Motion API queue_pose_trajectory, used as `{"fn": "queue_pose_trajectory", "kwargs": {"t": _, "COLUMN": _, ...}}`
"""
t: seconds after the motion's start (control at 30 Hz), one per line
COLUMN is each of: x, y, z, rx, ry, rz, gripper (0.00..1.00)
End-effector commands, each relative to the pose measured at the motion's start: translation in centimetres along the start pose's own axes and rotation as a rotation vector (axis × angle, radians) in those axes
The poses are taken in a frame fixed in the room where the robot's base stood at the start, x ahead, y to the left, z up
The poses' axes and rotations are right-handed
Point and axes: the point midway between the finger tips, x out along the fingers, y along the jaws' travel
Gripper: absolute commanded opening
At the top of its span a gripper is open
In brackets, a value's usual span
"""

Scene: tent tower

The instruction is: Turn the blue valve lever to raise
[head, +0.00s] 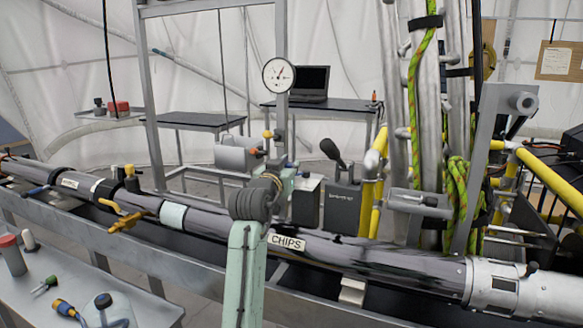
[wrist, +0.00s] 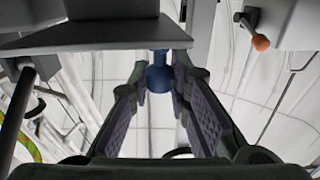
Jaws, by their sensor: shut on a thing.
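In the wrist view, the blue valve lever (wrist: 158,73) shows as a rounded blue end below a grey plate. My gripper (wrist: 159,84) has its two padded fingers on either side of the blue end, shut on it. The rest of the lever is hidden behind the plate. In the head view, my pale green arm rises in front of the long pipe and reaches toward the valve stand below the gauge. The blue lever and my fingertips cannot be made out there.
A round gauge (head: 279,76) stands above the valve stand. A lever with an orange knob (wrist: 260,42) is at the wrist view's upper right. The long grey pipe (head: 330,252) crosses the front. Yellow rails and ropes stand at right, and a laptop (head: 309,82) sits on a back table.

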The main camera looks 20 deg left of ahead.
Motion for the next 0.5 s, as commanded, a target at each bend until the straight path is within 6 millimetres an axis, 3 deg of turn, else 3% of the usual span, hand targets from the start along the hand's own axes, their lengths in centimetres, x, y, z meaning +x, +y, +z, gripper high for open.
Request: {"fn": "queue_pose_trajectory", "kwargs": {"t": 0.5, "x": 0.40, "y": -0.39, "z": -0.04, "rx": 0.000, "ry": 0.000, "rz": 0.101, "gripper": 0.00}}
